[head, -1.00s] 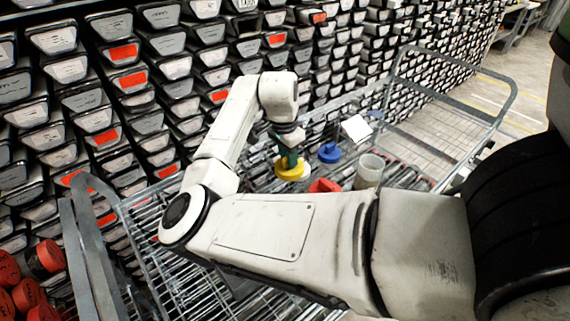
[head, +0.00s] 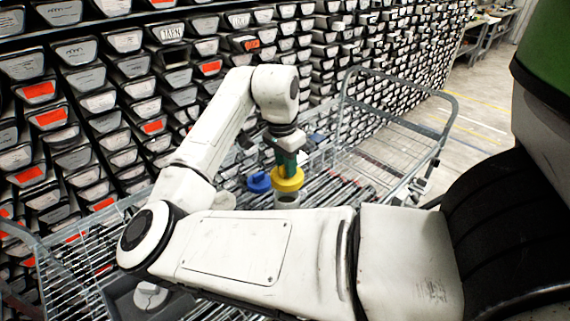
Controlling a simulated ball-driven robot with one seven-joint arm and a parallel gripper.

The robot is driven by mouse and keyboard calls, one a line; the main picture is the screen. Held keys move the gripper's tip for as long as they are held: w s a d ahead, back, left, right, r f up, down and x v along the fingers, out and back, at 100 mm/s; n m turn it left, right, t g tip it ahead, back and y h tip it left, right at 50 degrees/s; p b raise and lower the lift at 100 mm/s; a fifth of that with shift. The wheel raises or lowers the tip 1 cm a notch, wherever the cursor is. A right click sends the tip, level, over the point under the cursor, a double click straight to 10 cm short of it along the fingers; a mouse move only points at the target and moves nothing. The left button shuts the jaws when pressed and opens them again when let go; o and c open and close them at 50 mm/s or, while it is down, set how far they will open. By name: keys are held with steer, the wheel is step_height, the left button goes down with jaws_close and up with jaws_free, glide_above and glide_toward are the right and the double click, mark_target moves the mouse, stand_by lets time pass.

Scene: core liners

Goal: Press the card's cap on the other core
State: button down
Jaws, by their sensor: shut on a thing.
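My gripper (head: 286,164), with green fingers, points down over the cart and is shut on a yellow cap (head: 287,180). My own arm hides the lower part of the liner. A blue cap (head: 258,183) lies just left of the yellow one. The card is mostly or wholly hidden behind my gripper; its colour mark cannot be read.
The wire-deck cart (head: 345,177) has a raised tubular handle (head: 447,122) at its far right end. A wall of stacked core trays (head: 130,72) stands close behind it. A small blue object (head: 317,138) is behind the gripper. Open floor (head: 487,108) lies at the upper right.

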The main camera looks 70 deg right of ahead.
mark_target(286, 178)
steer(key=shift+f+b, duration=1.4)
steer(key=shift+f, duration=0.9)
steer(key=shift+p, duration=0.3)
steer(key=shift+f+b, duration=0.55)
steer(key=shift+f, duration=0.65)
stand_by(0.5)
steer(key=c, duration=0.9)
jaws_free()
steer(key=shift+c, duration=0.2)
steer(key=shift+o, duration=0.3)
steer(key=o, duration=0.4)
